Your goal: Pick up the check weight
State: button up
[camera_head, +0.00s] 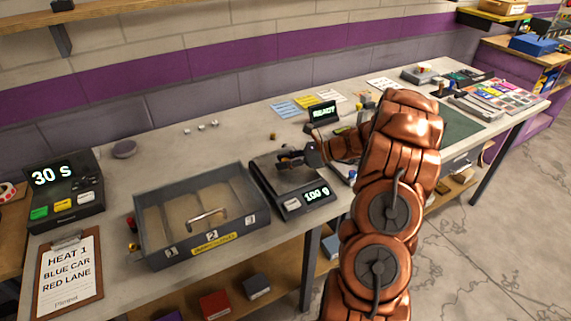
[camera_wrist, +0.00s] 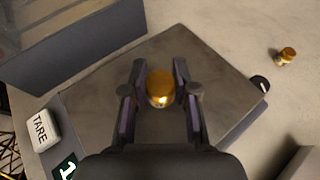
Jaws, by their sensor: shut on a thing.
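The check weight is a small brass cylinder (camera_wrist: 160,88) on the scale, in the middle of the wrist view. My gripper (camera_wrist: 160,80) has a finger on each side of it and is shut on it. In the head view my gripper (camera_head: 290,159) is low over the plate of the scale (camera_head: 264,168), and the weight is too small to make out there. The scale's display (camera_head: 316,194) reads 100 g, so the weight still seems to bear on the plate.
A second small brass piece (camera_wrist: 285,57) lies on the bench beyond the scale. A grey case with a clear lid and handle (camera_head: 207,217) stands close left of the scale. A READY display (camera_head: 323,113) stands behind. The bench behind the case is mostly clear.

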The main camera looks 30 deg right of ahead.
grip_shut()
